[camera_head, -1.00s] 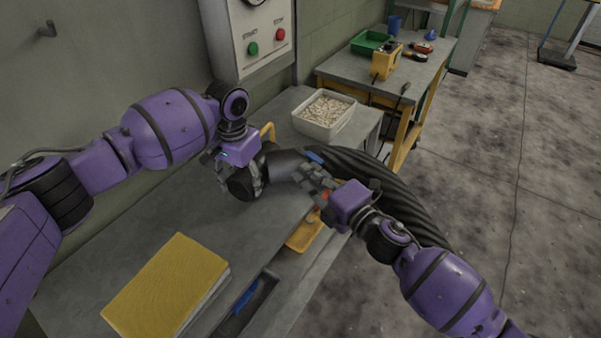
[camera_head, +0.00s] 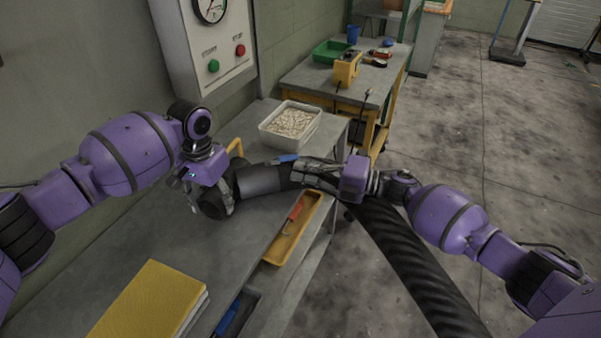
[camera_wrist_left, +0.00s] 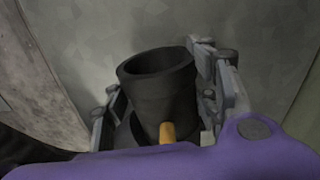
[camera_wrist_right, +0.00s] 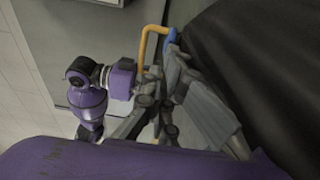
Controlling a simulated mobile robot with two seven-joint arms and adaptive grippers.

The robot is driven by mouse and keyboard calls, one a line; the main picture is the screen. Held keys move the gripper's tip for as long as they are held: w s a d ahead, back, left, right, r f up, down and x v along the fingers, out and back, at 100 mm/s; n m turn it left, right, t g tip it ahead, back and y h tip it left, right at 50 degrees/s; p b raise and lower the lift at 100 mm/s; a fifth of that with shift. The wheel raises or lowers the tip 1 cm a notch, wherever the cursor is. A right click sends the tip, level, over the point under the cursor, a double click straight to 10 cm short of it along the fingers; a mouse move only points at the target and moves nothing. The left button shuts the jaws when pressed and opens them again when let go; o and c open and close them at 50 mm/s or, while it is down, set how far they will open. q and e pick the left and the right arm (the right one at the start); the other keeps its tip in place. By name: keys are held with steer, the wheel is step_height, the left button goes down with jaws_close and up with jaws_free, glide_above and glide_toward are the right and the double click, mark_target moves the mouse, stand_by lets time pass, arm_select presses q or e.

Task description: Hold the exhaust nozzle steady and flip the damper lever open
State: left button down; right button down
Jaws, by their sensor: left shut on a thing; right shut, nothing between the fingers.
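The dark exhaust nozzle (camera_head: 262,180) lies over the bench, its thick black ribbed hose (camera_head: 405,255) running down to the right. My left gripper (camera_head: 214,198) is shut around the nozzle's black round end, whose open mouth (camera_wrist_left: 155,68) shows between the fingers in the left wrist view. A small blue-tipped part (camera_head: 287,158), possibly the damper lever, shows on the nozzle's far side; it also appears in the right wrist view (camera_wrist_right: 172,35). My right gripper (camera_head: 312,172) is shut and empty beside the hose end of the nozzle. Whether it touches the nozzle is unclear.
A yellow bent bar (camera_head: 235,147) stands behind the nozzle. A white bin (camera_head: 268,140) of small pale pieces sits behind. A yellow tray (camera_head: 278,252) with a red-handled tool lies in front, and a yellow book (camera_head: 140,300) nearer. The floor to the right is mostly clear.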

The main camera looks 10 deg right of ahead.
steer(key=shift+w+d, duration=0.2)
steer(key=shift+w, duration=0.15)
stand_by(0.5)
steer(key=s+d, duration=0.1)
steer(key=d, duration=0.9)
steer(key=shift+s, duration=0.4)
arm_select(q)
steer(key=c, duration=0.6)
jaws_free()
steer(key=shift+r, duration=0.1)
